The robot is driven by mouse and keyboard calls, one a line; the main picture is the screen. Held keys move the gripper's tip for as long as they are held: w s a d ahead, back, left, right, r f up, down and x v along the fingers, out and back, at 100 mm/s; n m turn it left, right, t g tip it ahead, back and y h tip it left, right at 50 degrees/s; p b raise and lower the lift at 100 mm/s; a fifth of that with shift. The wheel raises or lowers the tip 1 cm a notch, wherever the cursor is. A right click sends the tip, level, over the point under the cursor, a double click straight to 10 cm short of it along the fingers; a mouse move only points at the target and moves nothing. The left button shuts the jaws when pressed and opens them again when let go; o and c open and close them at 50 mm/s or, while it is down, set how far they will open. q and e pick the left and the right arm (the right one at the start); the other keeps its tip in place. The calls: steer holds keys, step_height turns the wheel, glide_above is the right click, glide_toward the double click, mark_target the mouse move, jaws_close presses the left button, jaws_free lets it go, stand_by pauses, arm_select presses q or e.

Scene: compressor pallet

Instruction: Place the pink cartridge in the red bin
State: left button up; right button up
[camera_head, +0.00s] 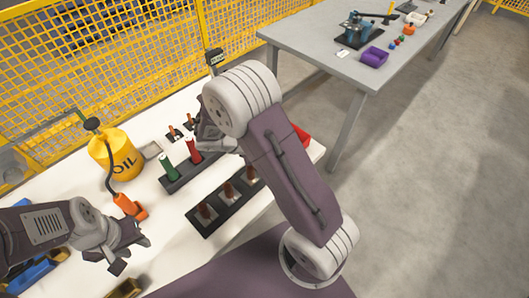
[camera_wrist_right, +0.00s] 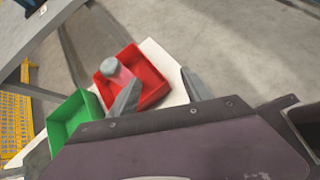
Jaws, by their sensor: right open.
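The red bin (camera_wrist_right: 150,84) shows in the right wrist view near the table edge; in the head view only a corner of the red bin (camera_head: 303,135) shows behind my right arm. The pink cartridge (camera_wrist_right: 122,77), with a grey cap, is at the red bin, seen from above inside its outline. Whether it touches the floor of the bin is unclear. My right gripper (camera_wrist_right: 158,80) is open, its fingers apart, with one finger overlapping the view beside the cartridge. My left gripper (camera_head: 129,256) is open and empty over the table's near left part.
A green bin (camera_wrist_right: 72,120) stands beside the red one. A rack with a green cartridge (camera_head: 168,168) and a red cartridge (camera_head: 194,150) stands mid-table, near a dark tray (camera_head: 205,221). A yellow oil can (camera_head: 117,155) stands at left. A grey table (camera_head: 310,35) is farther off.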

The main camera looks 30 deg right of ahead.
steer(key=s+a+m+t+y, duration=0.2)
steer(key=s+a+m+y, duration=0.6)
steer(key=m, duration=0.7)
steer(key=shift+s+a+y, duration=0.35)
steer(key=shift+a+y, duration=0.75)
steer(key=shift+a, duration=0.05)
steer(key=shift+r, duration=0.2)
